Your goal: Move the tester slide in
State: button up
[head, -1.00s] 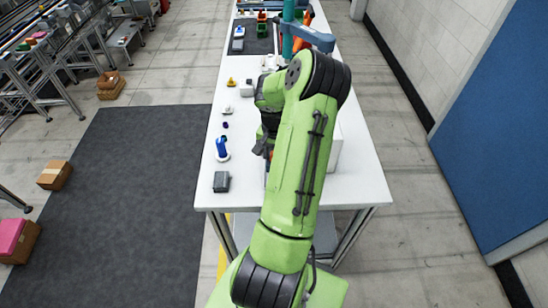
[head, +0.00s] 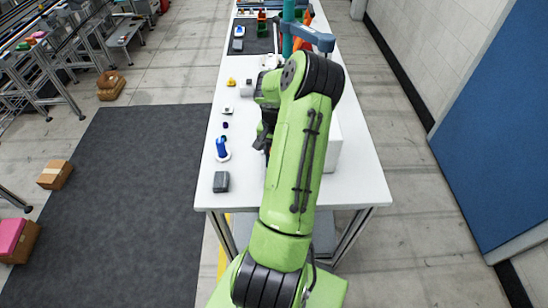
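My green arm reaches over the white table (head: 355,178) and covers much of its middle. My gripper (head: 264,141) shows as a dark shape at the arm's left side, above the table. Its fingers are small and partly hidden, so I cannot tell if they are open or shut. A white box-like body (head: 333,150) stands on the table just right of my arm, mostly covered by it. It may be the tester, but no slide can be made out on it.
Along the table's left edge lie a grey block (head: 221,182), a blue and white item (head: 221,149), and a yellow item (head: 232,82). A dark mat (head: 252,42) and a teal post with a blue arm (head: 313,37) are at the far end.

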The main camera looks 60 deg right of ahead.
jog(key=shift+s+a+f, duration=0.2)
jog(key=shift+a+f, duration=0.3)
jog(key=shift+f, duration=0.25)
jog(key=shift+w+d+r+y+p, duration=0.1)
jog(key=shift+d+r+y+p, duration=0.1)
jog(key=shift+r+p, duration=0.35)
jog(key=shift+w+d+r+y+p, duration=0.1)
jog(key=shift+d+r+p, duration=0.1)
jog(key=shift+r+p, duration=0.35)
notch_tip(320, 180, up, 6)
jog(key=p, duration=0.4)
jog(key=shift+r, duration=0.15)
jog(key=shift+w, duration=0.1)
